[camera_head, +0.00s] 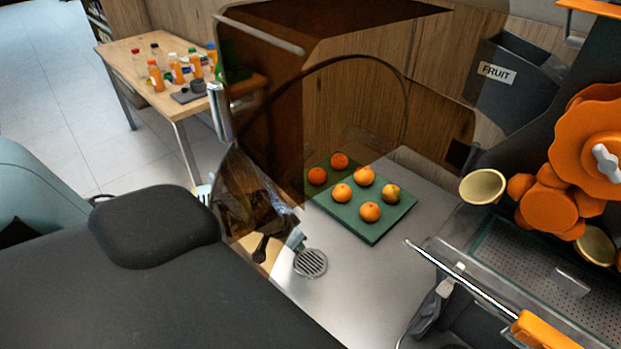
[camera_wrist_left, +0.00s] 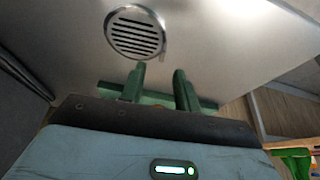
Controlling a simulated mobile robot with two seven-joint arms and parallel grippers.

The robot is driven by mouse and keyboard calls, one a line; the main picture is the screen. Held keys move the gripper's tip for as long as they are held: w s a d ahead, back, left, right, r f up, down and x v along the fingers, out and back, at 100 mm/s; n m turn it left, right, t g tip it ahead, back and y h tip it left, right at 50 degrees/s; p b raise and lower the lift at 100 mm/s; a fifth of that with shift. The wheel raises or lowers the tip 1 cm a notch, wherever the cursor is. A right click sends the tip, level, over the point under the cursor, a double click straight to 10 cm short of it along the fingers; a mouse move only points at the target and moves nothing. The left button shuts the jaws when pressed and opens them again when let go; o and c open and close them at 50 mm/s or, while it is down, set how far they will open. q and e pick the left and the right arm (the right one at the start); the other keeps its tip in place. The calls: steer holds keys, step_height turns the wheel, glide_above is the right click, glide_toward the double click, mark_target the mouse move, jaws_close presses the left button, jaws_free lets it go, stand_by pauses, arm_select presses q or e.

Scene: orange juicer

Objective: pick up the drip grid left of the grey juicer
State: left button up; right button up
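The drip grid (camera_head: 310,263), a round metal disc with dark slots, lies on the steel counter left of the juicer. It also shows in the left wrist view (camera_wrist_left: 136,32), near the top. My left gripper (camera_wrist_left: 160,72) has two green fingers standing apart with nothing between them. The grid lies beyond the fingertips, a little to their left in that view, and is not touched. In the head view I cannot make out the left fingers. The juicer (camera_head: 553,202) has orange wheels and a dark grey body. My right gripper is not in view.
A green tray (camera_head: 375,236) with several oranges (camera_head: 370,211) lies behind the grid. A see-through brown cover (camera_head: 290,90) rises left of the tray. A dark FRUIT bin (camera_head: 515,85) hangs at the back right. Bottles stand on a wooden table (camera_head: 125,52). Bare counter (camera_head: 350,285) lies right of the grid.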

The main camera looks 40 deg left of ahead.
mark_target(310, 261)
arm_select(q)
steer(key=x, duration=0.5)
steer(key=shift+a+f+b, duration=0.1)
steer(key=shift+a+b, duration=0.05)
steer(key=shift+b, duration=0.25)
jaws_close()
